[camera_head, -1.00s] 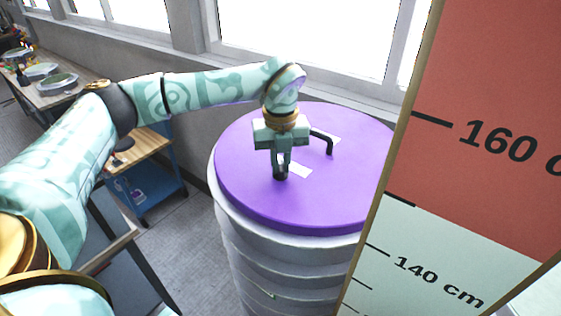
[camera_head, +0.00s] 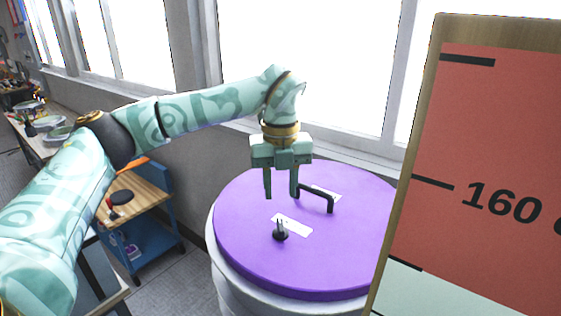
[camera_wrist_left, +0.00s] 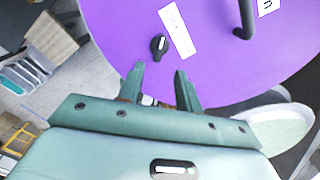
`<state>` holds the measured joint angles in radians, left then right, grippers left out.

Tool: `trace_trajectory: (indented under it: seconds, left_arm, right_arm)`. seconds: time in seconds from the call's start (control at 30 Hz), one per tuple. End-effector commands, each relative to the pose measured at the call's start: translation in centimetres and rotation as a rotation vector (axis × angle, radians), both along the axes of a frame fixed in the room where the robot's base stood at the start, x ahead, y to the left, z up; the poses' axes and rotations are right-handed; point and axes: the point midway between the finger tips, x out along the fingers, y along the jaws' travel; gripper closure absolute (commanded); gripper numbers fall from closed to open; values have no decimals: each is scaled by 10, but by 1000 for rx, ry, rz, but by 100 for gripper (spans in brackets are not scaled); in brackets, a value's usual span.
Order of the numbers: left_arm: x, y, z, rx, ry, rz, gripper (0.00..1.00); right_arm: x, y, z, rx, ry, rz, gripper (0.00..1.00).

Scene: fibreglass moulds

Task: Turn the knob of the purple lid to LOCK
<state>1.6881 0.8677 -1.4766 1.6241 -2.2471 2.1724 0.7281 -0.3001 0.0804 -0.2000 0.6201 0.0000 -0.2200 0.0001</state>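The purple lid (camera_head: 250,258) lies on a round white ribbed drum. A small black knob (camera_head: 280,232) stands on it beside a white label (camera_head: 293,224) whose text is too small to read. The knob also shows in the left wrist view (camera_wrist_left: 159,45), ahead of the fingers and free of them. A black bar handle (camera_head: 318,194) stands farther back on the lid. My left gripper (camera_head: 281,196) is open and empty, above the lid behind the knob; it also shows in the left wrist view (camera_wrist_left: 158,70). My right gripper is not in view.
A tall height board (camera_head: 480,130) with red and pale bands stands at the right, in front of part of the lid. A blue cart with a wooden top (camera_head: 150,186) stands at the left. Windows and a sill lie behind the drum.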

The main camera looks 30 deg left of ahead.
Motion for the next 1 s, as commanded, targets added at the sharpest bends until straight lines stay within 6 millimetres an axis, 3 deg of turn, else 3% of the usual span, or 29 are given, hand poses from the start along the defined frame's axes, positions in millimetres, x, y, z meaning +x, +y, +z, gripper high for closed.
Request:
trace_trajectory:
  seconds: [0.1,0.33,1.0]
  left_arm:
    - [1,0,31,1,-4,1,65]
    - [0,0,66,1,-1,1,65]
    - [0,0,71,0,0,1,65]
  right_arm:
    - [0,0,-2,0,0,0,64]
    - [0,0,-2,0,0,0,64]
    - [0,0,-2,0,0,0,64]
